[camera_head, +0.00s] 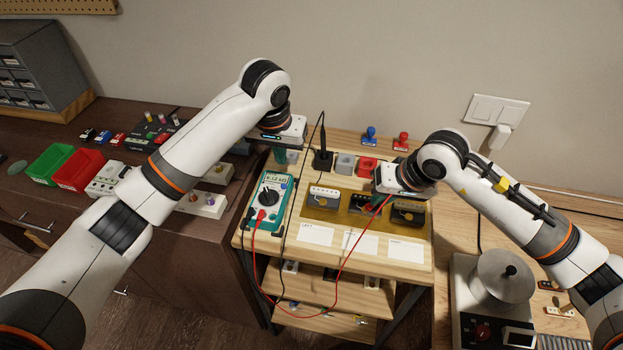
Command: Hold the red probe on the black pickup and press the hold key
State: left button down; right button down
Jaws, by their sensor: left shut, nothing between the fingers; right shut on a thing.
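The teal multimeter (269,203) lies at the left of the wooden bench, with a lit display reading about 6.12 kΩ. Its hold key is too small to make out. My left gripper (281,152) is shut and empty, just beyond the multimeter's top end. My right gripper (380,195) is shut on the red probe, which is mostly hidden beneath it; the red lead (345,262) loops from it to the multimeter. Several pickups sit in the amber tray (341,222). The black pickup (408,212) is at the right, close to the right gripper; contact cannot be told.
A black stand (322,158) with a dark lead is behind the tray. Grey (346,163) and red (367,165) blocks stand beside it. White cards (360,243) lie in front. A green bin (49,164) and red bin (78,170) are left. A winding machine (490,295) is right.

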dwell(0.5)
